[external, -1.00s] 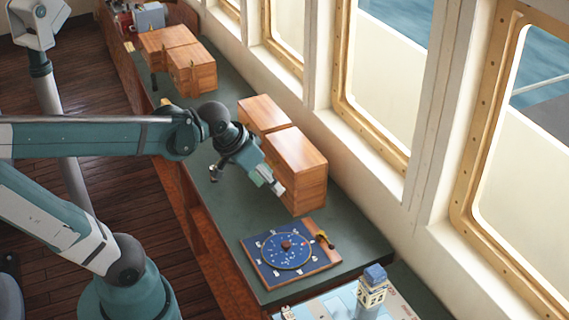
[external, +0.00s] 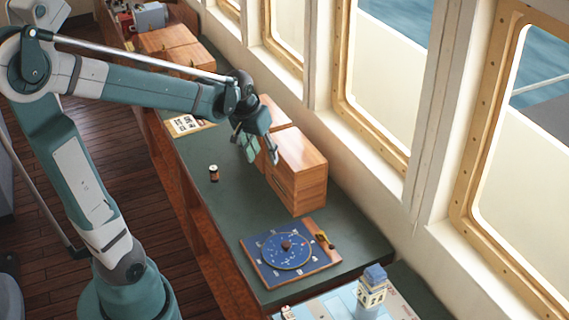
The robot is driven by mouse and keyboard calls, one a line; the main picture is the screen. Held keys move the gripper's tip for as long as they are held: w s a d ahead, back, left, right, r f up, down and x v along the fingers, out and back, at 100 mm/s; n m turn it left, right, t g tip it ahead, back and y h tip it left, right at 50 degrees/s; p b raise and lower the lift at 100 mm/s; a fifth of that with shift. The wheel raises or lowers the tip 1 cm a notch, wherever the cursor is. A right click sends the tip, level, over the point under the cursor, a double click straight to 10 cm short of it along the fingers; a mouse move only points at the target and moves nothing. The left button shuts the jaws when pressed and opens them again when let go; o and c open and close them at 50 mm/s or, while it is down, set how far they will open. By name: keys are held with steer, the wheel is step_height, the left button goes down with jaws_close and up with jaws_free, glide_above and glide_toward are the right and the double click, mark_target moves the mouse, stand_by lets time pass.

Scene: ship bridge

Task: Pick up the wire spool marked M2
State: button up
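A small dark reddish-brown cylinder with a pale top (external: 213,173), which looks like a wire spool, stands upright on the green bench top near its front edge. Any marking on it is too small to read, so I cannot tell whether it is M2. My gripper (external: 259,156) is to the right of the cylinder and above the bench, in front of the wooden drawer boxes. Its fingers point down, look spread apart, and hold nothing that I can see. No other spool can be made out.
Wooden drawer boxes (external: 298,168) stand close to my gripper, against the window wall. A blue dial board (external: 265,266) lies nearer the camera. A pale card with dark marks (external: 186,125) lies farther back. The green bench top (external: 222,215) is clear around the small cylinder.

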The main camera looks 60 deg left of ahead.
steer(key=a+f+n+g, duration=0.15)
steer(key=a+f, duration=0.25)
steer(key=a, duration=0.4)
steer(key=a+f+n, duration=0.2)
steer(key=a+f, duration=0.2)
steer(key=a, duration=0.4)
steer(key=n+g+h, duration=0.2)
steer(key=n, duration=0.2)
glide_above(213, 168)
step_height(213, 168, down, 12)
steer(key=shift+w+r, duration=0.15)
steer(key=shift+r, duration=0.1)
steer(key=shift+f, duration=0.1)
steer(key=shift+f, duration=0.1)
steer(key=shift+f, duration=1.2)
steer(key=shift+f+p, duration=0.15)
steer(key=shift+p, duration=0.15)
steer(key=shift+f+p, duration=0.3)
steer(key=shift+f, duration=2.15)
steer(key=c, duration=1)
